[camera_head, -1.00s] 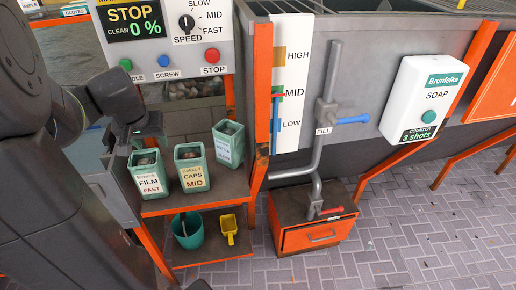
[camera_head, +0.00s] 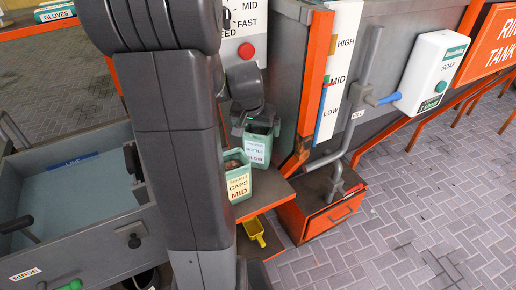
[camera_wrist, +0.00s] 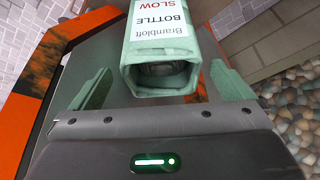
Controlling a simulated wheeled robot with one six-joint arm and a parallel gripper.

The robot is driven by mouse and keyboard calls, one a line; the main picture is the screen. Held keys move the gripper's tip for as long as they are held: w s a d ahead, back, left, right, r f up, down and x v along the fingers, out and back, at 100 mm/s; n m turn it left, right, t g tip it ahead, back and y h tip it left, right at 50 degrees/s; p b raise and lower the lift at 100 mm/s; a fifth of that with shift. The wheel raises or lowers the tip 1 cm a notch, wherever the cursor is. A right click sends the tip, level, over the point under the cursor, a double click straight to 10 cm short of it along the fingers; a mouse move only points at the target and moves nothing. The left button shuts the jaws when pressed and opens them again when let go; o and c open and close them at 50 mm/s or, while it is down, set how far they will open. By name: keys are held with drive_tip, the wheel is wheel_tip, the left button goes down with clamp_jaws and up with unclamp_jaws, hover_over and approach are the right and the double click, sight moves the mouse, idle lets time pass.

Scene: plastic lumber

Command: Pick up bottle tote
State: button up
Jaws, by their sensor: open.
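The bottle tote (camera_head: 259,147) is a pale green, open-topped box with a white label, standing at the back right of the small shelf. In the wrist view the bottle tote (camera_wrist: 163,32) appears upside down, its label reading Brambloft BOTTLE SLOW and its dark opening facing me. My gripper (camera_wrist: 161,72) is open, with one green finger on each side of the tote's open end and a visible gap on both sides. In the head view my gripper (camera_head: 257,124) is just above the tote's rim, and my arm covers much of the shelf.
The caps tote (camera_head: 239,184) stands close in front of the bottle tote. An orange post (camera_head: 315,85) rises just right of it. A fill pipe (camera_head: 350,120), an orange drawer box (camera_head: 322,217) and a yellow scoop (camera_head: 254,231) are nearby. Paved floor at right is clear.

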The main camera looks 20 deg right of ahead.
sight(258, 145)
drive_tip(key=shift+b+x, duration=0.35)
drive_tip(key=shift+x, duration=2.9)
drive_tip(key=shift+c, duration=0.2)
drive_tip(key=c, duration=1.1)
drive_tip(key=shift+w, duration=0.1)
drive_tip(key=shift+c, duration=0.6)
drive_tip(key=shift+r, duration=0.2)
